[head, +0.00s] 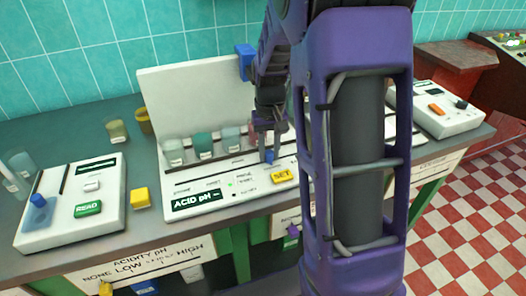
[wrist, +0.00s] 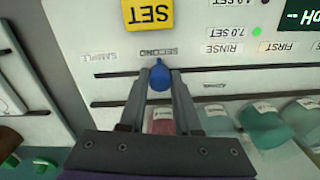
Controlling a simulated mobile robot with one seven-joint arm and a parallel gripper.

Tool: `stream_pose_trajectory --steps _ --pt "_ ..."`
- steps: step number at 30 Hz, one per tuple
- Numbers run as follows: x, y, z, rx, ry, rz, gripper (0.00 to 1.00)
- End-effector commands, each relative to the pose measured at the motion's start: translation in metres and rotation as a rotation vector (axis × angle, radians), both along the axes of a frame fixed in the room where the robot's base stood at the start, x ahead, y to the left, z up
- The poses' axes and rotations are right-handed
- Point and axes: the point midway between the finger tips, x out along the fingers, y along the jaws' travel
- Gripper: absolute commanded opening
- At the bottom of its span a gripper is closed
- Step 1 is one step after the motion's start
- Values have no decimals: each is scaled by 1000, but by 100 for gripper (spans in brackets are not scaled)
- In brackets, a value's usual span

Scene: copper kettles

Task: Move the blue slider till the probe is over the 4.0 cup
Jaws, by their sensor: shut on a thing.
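My gripper (wrist: 160,84) is shut on the blue slider (wrist: 161,73), one finger on each side of its knob. The slider stands in a long slot beside the SECOND mark. In the head view my gripper (head: 269,136) is at the white ACID pH machine, with the blue slider (head: 269,156) at its fingertips. A row of cups stands behind the slot: a pink one (wrist: 163,122) just beyond the fingers, then a green one (wrist: 213,122) and a teal one (wrist: 262,124). Their labels are too small to read. I cannot make out the probe tip.
A blue block (head: 244,60) is at the top of the white back panel (head: 185,98). The yellow SET button (wrist: 148,14) is close to the slider. A READ unit (head: 70,205) and a yellow cube (head: 140,197) are on the left. My arm hides the machine's right part.

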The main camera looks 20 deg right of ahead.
Motion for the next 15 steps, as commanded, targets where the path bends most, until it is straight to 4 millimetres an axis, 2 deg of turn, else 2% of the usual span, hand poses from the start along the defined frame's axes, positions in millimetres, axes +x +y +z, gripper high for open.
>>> stream_pose_trajectory --steps 2,3,7,8,15 --pt "2 0 1 -1 -6 1 0" --pt "2 0 1 -1 -6 1 35" --pt "1 0 1 -1 -5 1 59" --pt "1 0 1 -1 -4 1 62" --pt "1 0 0 0 -2 1 62"
